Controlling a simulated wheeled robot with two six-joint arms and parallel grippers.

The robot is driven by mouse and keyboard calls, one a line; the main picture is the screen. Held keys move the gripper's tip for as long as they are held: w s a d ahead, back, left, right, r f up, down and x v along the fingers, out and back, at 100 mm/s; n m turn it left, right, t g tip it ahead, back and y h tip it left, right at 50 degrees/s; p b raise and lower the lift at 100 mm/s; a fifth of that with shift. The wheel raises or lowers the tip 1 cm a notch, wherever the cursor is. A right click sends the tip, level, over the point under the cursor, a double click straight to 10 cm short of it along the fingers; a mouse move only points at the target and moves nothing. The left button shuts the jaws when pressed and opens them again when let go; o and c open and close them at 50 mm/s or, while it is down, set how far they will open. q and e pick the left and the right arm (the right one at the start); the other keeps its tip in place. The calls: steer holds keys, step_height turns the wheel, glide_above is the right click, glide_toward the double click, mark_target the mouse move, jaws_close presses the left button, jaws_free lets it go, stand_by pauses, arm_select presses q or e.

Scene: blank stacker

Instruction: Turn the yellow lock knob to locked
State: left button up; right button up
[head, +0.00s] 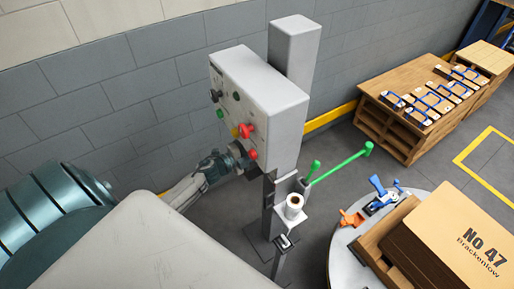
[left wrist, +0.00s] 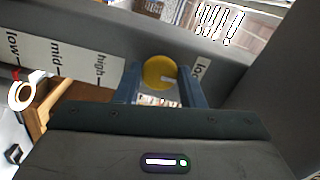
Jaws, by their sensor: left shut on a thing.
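A white label with letters that look like the start of "lock" (left wrist: 201,68) is partly hidden behind the right finger. In the head view my left gripper (head: 240,157) is at the lower front face of the grey control box (head: 272,92), and it hides the held knob there. My right gripper is not in view.
A scale strip (left wrist: 62,62) reads low, mid, high. Red (head: 247,131), green and black controls sit on the box above my gripper. A green-ended lever (head: 340,164) sticks out below right. A round table (head: 343,262) holds a carton (head: 462,235) marked No 47.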

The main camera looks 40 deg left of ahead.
arm_select(q)
steer(key=shift+r, duration=0.1)
steer(key=o, duration=1)
steer(key=shift+w+d, duration=0.1)
steer(key=shift+w, duration=0.05)
steer(key=shift+b+v, duration=2.05)
steer(key=shift+v, duration=3.35)
